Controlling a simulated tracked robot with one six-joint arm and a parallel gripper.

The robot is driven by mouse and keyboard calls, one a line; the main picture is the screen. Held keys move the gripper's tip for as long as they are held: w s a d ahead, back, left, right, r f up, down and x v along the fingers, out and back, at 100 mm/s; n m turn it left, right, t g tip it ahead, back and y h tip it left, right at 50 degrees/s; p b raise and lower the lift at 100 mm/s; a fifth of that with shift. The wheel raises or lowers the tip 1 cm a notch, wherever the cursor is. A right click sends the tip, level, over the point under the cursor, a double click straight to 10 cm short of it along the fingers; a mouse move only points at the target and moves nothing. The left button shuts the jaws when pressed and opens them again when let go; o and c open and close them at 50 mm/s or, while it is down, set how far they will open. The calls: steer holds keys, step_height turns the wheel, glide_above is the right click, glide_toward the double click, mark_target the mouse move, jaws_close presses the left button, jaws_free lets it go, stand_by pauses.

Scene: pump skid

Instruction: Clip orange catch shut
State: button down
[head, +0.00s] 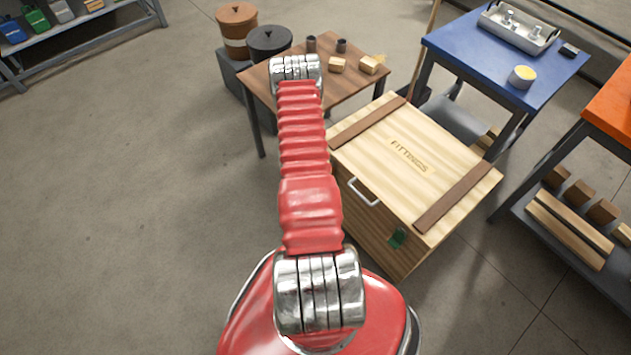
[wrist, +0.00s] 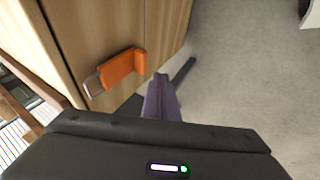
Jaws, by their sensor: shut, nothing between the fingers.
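The orange catch (wrist: 122,68) sits on a wooden wall of the crate in the wrist view, with a metal loop at its left end. Part of it seems to stand out from the wood; I cannot tell from this view whether it is latched. The crate (head: 437,169), pale wood with brown battens and marked FITTINGS, shows in the head view, where the orange catch is hidden. My gripper (wrist: 162,92) is shut and empty, with its purple fingers to the right of and below the catch, apart from it as far as I can see. The head view does not show my fingers.
Floor at left is clear.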

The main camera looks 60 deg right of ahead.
steer(key=shift+a, duration=0.15)
steer(key=w+a+r, duration=0.2)
steer(key=a+r, duration=0.1)
steer(key=a, duration=1)
steer(key=shift+w, duration=0.2)
stand_by(0.5)
